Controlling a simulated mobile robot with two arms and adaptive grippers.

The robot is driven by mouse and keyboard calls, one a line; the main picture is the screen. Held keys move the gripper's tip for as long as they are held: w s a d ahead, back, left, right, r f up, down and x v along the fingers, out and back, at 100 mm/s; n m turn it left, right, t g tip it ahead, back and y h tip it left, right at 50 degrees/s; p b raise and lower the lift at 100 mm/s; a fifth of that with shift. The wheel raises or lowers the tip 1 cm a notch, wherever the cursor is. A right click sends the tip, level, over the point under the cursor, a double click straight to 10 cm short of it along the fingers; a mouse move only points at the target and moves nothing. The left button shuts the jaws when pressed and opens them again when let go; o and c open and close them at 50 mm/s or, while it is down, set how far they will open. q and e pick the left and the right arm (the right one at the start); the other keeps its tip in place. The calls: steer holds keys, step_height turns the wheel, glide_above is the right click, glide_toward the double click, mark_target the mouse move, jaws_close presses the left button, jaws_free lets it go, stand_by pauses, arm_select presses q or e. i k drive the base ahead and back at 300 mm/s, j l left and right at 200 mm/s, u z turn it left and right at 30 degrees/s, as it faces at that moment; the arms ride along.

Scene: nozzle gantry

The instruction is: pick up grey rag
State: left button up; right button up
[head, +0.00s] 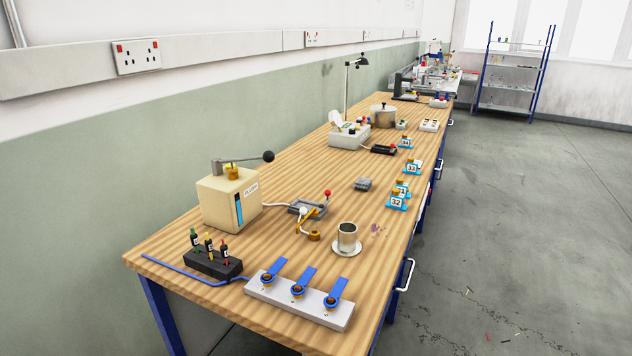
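A small grey folded item (363,184), which looks like the grey rag, lies on the wooden workbench (290,200) near its middle. It is small in the view and its folds are hard to make out. It lies apart from the things around it. Neither of my grippers shows in the head view.
Numbered blue stands (397,202) line the bench's right edge. A metal cup on a saucer (347,247), a cream box with a lever (229,198), and a white block with blue levers (299,296) stand nearer. A small lever device (308,208) sits left of the rag. The floor at right is mostly clear.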

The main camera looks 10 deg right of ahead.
mark_target(362, 184)
steer(key=i+l+u, duration=0.25)
steer(key=l, duration=0.15)
steer(key=l+u, duration=0.25)
steer(key=l, duration=0.2)
steer(key=i+l+u, duration=0.25)
steer(key=l, duration=0.25)
steer(key=l+u, duration=0.2)
steer(key=l, duration=0.25)
